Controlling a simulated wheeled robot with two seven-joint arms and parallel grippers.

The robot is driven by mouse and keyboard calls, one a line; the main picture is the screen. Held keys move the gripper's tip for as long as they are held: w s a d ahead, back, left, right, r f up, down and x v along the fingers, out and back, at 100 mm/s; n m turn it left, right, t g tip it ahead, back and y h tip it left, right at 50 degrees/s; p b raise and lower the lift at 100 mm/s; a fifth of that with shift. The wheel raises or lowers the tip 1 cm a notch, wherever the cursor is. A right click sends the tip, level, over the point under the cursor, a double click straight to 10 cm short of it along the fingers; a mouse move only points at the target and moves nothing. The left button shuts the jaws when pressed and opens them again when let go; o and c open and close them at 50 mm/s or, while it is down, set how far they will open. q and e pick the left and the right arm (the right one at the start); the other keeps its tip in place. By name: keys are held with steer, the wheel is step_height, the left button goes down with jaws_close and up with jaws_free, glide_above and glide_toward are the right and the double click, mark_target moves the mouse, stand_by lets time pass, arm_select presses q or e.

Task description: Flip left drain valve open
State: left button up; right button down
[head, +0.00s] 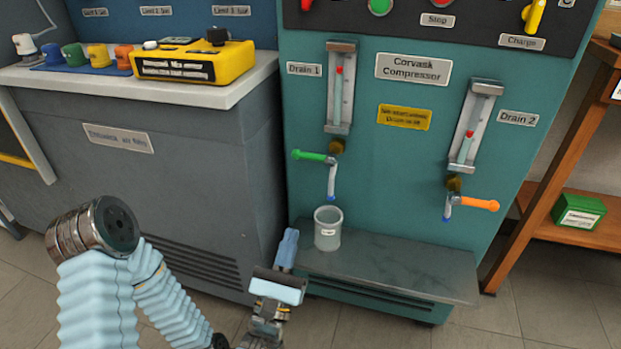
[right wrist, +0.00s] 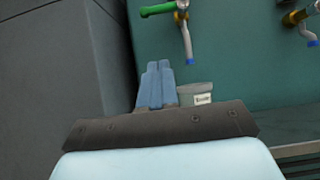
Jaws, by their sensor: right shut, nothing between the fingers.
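The left drain valve, under the Drain 1 label (head: 304,69), has a green handle (head: 312,157) that lies level and points left from its brass body (head: 336,147). Its spout with a blue tip (head: 332,193) hangs below. The green handle also shows at the top of the right wrist view (right wrist: 158,9). My right gripper (head: 289,238) is shut and empty. It is below and left of the valve, apart from the handle, beside the grey cup. Its blue fingers (right wrist: 155,75) point toward the teal panel in the right wrist view. My left gripper does not show.
A grey cup (head: 328,241) stands on the metal shelf (head: 400,264) below the left spout. The Drain 2 valve has an orange handle (head: 480,203) pointing right. A grey cabinet (head: 190,180) stands close on the left. The space before the teal panel between the valves is clear.

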mark_target(312, 157)
steer(key=s+r+b+x, duration=0.1)
steer(key=r+x, duration=0.1)
steer(key=x, duration=1.1)
steer(key=shift+s+a, duration=0.25)
steer(key=shift+s, duration=0.05)
steer(key=shift+r, duration=0.2)
steer(key=shift+a+m+h+p, duration=0.1)
steer(key=shift+m+h+p, duration=0.25)
steer(key=shift+m, duration=0.35)
